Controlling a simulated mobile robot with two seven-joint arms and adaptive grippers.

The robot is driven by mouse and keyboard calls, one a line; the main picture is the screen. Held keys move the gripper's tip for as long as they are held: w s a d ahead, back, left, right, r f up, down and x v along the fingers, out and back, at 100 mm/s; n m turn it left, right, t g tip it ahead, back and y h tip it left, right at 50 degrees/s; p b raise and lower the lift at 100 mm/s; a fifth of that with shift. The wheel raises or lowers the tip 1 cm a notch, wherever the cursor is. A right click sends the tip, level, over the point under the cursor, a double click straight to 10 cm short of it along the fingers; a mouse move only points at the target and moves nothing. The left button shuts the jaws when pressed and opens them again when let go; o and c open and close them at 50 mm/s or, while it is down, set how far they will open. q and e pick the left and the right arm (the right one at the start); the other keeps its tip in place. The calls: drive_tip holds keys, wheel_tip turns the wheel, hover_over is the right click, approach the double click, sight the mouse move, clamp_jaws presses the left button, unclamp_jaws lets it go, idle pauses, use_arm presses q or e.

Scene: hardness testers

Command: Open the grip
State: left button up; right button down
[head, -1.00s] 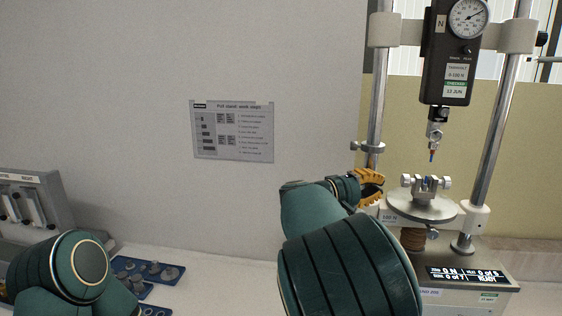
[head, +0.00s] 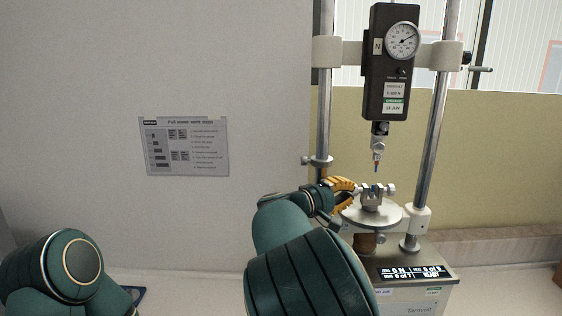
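The grip (head: 372,197) is a small metal vice with screw knobs at its sides, on the round plate (head: 385,216) of the tester. Its jaw gap is too small to make out. My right gripper (head: 345,193) has orange fingers, seen spread apart, close at the grip's left side by the left knob. Whether they touch the knob cannot be told. My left gripper is out of view; only my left arm shows at lower left.
The tester's two steel columns (head: 429,130) stand on either side of the plate. A printed sheet (head: 185,146) hangs on the wall. Bench right of the tester is clear.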

sight(351, 216)
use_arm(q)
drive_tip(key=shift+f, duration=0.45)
use_arm(e)
drive_tip(key=shift+d, duration=0.85)
use_arm(q)
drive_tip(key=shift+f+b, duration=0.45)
drive_tip(key=shift+b, duration=0.25)
use_arm(e)
drive_tip(key=shift+f, duration=0.3)
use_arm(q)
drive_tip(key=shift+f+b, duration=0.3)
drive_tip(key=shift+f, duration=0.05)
use_arm(e)
drive_tip(key=shift+f, duration=0.15)
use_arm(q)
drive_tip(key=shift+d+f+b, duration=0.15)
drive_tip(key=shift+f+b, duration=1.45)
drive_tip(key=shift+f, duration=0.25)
use_arm(e)
drive_tip(key=shift+f, duration=0.9)
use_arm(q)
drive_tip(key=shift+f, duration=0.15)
